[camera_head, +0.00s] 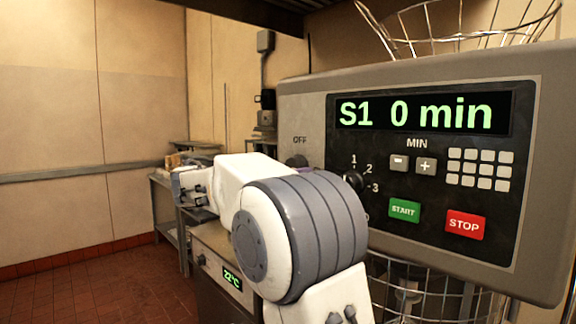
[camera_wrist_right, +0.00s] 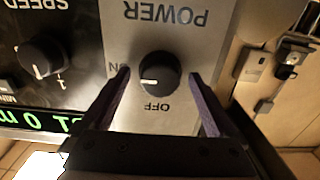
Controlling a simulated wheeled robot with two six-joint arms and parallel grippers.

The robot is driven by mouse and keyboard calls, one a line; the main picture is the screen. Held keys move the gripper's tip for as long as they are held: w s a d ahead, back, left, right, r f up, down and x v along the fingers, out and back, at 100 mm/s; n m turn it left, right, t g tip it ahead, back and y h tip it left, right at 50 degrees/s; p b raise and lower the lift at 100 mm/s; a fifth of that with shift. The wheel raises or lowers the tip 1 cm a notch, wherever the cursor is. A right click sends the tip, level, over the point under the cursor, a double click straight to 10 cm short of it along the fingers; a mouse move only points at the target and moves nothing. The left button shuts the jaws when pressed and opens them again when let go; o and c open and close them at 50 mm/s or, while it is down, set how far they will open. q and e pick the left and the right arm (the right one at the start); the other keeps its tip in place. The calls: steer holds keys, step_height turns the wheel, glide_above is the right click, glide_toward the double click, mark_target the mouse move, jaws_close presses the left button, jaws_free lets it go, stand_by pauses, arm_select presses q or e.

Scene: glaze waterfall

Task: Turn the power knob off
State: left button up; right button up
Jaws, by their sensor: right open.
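The power knob (camera_wrist_right: 160,74) is a round black knob on a grey plate in the right wrist view, which is upside down. Its white mark points left, near the partly hidden ON label and away from OFF. My right gripper (camera_wrist_right: 159,80) is open, with one dark finger on each side of the knob. I cannot tell whether the fingers touch it. In the head view the knob (camera_head: 296,160) shows just below the OFF label, partly hidden by my right arm. My left gripper is not in view.
The mixer panel's display (camera_head: 420,113) reads "S1 0 min". The speed knob (camera_head: 355,181), green START button (camera_head: 404,209) and red STOP button (camera_head: 465,224) are right of my arm. Wire baskets (camera_head: 465,40) are above and below. A low unit with a temperature display (camera_head: 232,278) stands lower left.

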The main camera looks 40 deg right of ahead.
steer(key=shift+d, duration=0.15)
steer(key=c, duration=1.3)
steer(key=shift+c, duration=0.2)
